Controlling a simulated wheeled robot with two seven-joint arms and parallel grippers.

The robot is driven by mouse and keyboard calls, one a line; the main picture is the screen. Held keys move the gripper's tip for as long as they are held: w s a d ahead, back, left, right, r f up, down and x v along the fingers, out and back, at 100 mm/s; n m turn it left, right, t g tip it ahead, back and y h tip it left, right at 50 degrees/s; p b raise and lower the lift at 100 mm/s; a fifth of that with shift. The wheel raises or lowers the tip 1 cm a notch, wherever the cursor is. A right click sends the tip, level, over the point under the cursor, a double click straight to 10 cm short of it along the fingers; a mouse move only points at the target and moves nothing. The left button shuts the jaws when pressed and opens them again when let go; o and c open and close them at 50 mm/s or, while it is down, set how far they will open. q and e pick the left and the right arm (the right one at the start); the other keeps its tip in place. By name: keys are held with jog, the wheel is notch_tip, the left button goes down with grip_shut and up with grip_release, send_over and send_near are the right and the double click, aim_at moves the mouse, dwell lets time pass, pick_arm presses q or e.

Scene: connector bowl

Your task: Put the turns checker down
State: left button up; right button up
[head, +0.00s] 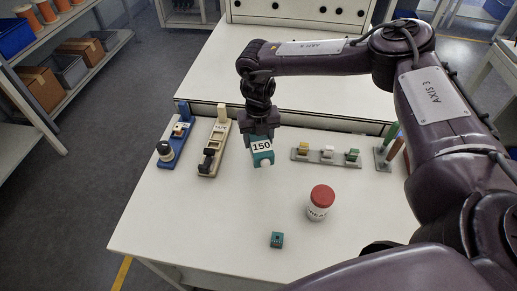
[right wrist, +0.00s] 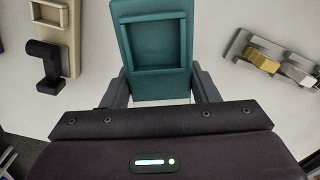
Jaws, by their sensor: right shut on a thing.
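The teal checker marked 150 (head: 262,152) is held in my right gripper (head: 261,138) over the white table, left of its middle. It hangs below the fingers in the head view; the gap to the table is hard to judge. In the right wrist view the teal checker (right wrist: 153,45) shows a square recessed face between the two grey fingers of my right gripper (right wrist: 161,92). I take this to be the turns checker. My left gripper is not in view.
A blue fixture (head: 176,143) and a beige fixture (head: 214,147) are left; a grey connector rail (head: 326,156) is right. The table's front left is clear.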

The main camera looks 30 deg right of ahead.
notch_tip(320, 180, down, 6)
jog(key=shift+r+p, duration=0.1)
jog(key=shift+p, duration=0.25)
jog(key=shift+f, duration=0.2)
jog(key=shift+f, duration=0.15)
jog(key=o, duration=1.1)
jog(key=shift+r, duration=0.3)
notch_tip(320, 180, up, 12)
jog(key=shift+f+b, duration=0.1)
jog(key=shift+b, duration=0.8)
